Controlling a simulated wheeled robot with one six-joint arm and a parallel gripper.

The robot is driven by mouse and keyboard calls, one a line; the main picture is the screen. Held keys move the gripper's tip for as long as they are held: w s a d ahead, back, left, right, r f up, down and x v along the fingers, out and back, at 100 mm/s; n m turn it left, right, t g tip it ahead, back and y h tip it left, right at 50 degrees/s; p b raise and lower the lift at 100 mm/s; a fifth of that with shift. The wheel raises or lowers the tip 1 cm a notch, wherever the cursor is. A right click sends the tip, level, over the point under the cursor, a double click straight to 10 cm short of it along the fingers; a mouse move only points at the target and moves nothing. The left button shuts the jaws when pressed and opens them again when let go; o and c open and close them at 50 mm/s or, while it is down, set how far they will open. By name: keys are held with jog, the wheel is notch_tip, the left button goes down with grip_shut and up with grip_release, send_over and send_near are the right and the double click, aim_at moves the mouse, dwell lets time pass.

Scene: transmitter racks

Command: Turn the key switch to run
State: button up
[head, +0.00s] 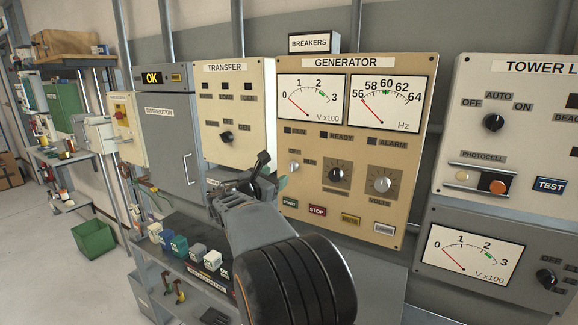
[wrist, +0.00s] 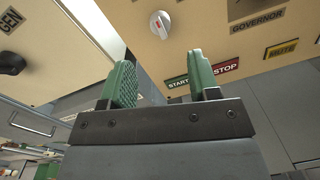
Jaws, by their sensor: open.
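The generator panel (head: 335,218) is a tan panel with two meters at the top. Its small pale key switch (head: 294,167) is at the left, under the RUN lamp label; the same round switch shows with a red mark at the top of the wrist view (wrist: 160,24). Its small labels are too blurred to read surely. My gripper (head: 268,172) is in front of the panel's lower left edge, left of and near the switch. In the wrist view my gripper (wrist: 160,78) is open and empty, its green pads apart, with the switch beyond and between the tips.
START (head: 290,203) and STOP (head: 318,211) buttons sit just below the switch. The governor knob (head: 337,175) and volts knob (head: 382,184) are to its right. The transfer panel (head: 235,105) stands left. A bench with several small boxes (head: 197,252) lies below.

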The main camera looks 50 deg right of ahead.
aim_at(290, 168)
jog(key=d, duration=0.2)
jog(key=w+d+p, duration=0.1)
jog(key=d, duration=0.2)
jog(key=d+p, duration=0.1)
jog(key=d, duration=0.2)
jog(key=shift+w+d, duration=0.1)
jog(key=shift+w, duration=0.1)
jog(key=shift+c, duration=0.4)
